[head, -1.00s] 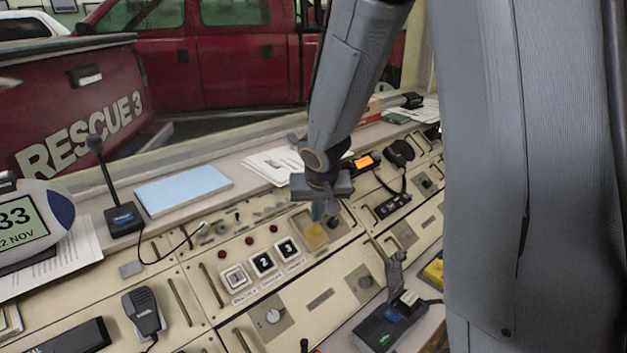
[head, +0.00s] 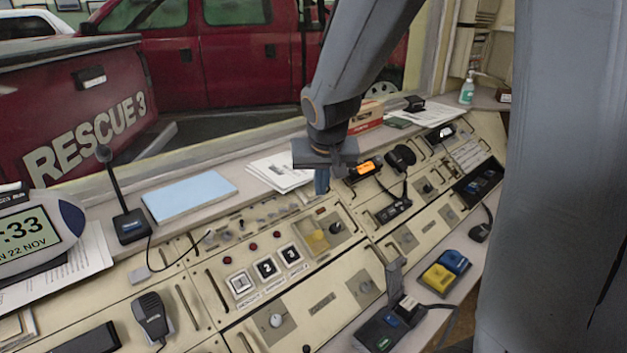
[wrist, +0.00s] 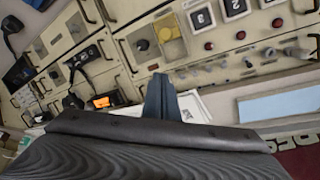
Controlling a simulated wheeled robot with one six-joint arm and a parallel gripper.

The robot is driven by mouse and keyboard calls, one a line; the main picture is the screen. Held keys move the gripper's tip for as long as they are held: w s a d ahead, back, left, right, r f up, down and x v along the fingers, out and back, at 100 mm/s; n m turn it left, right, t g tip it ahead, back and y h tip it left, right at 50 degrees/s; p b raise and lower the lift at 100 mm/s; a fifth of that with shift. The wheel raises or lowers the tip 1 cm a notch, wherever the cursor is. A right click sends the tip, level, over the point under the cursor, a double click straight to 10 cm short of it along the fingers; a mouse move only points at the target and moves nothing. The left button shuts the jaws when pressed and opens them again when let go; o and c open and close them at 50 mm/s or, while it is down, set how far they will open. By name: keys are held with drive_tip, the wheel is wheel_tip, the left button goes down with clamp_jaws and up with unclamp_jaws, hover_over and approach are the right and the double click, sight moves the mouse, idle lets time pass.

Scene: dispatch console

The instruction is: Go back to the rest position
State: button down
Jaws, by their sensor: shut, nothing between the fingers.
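My gripper (head: 322,181) hangs above the dispatch console (head: 322,301) in the head view, its fingers pointing down and together with nothing between them. In the wrist view the closed fingers (wrist: 160,99) stand in front of the console panel. The square also shows in the wrist view (wrist: 168,30).
A desk microphone (head: 129,224), a blue pad (head: 189,195) and papers (head: 280,173) lie along the back ledge. A radio with an orange display (head: 366,168) and a handset (head: 400,157) stand right of the gripper.

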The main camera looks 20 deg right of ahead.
drive_tip(key=s+a+f+n+g, duration=0.1)
drive_tip(key=s+f, duration=0.3)
drive_tip(key=s, duration=0.4)
drive_tip(key=s+a+f+n+g+y, duration=0.1)
drive_tip(key=s+f, duration=0.3)
drive_tip(key=s, duration=0.4)
drive_tip(key=shift+s+a+f+n+g+b, duration=0.15)
drive_tip(key=shift+s+a+n+g+b, duration=0.25)
drive_tip(key=shift+g, duration=0.4)
drive_tip(key=shift+d, duration=0.15)
